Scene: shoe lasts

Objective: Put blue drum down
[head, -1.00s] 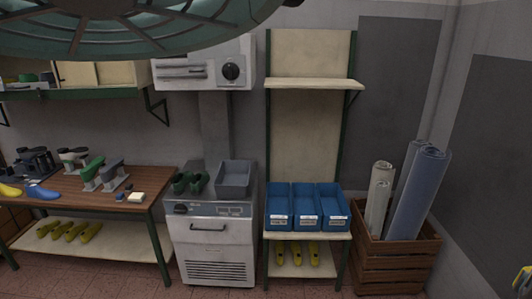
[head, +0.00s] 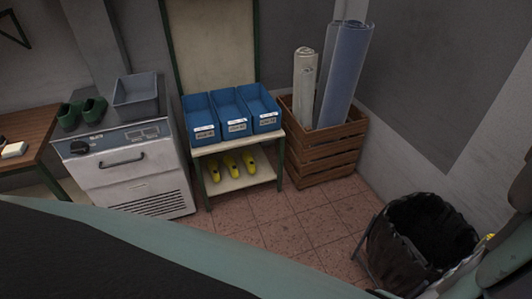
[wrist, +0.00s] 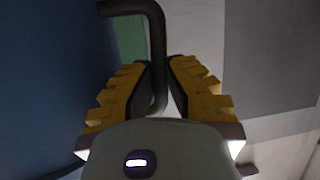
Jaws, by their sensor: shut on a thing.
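A broad dark blue surface, which looks like the blue drum (wrist: 45,85), fills the left of the wrist view. A dark bent bar, seemingly its handle, passes between the yellow fingers of my gripper (wrist: 160,65). My gripper is shut on this bar. The drum's whole outline, its base and what lies beneath it are not visible in the wrist view. In the head view, only a bit of yellow from my gripper (head: 490,237) shows at the right edge. I cannot make out the drum for sure in the head view.
A black bin (head: 420,235) stands at the right on the tiled floor (head: 285,225). A wooden crate (head: 325,155) holds rolls. A shelf carries blue bins (head: 230,112), beside a white machine (head: 130,170). A large teal-rimmed dark shape (head: 110,255) blocks the lower left.

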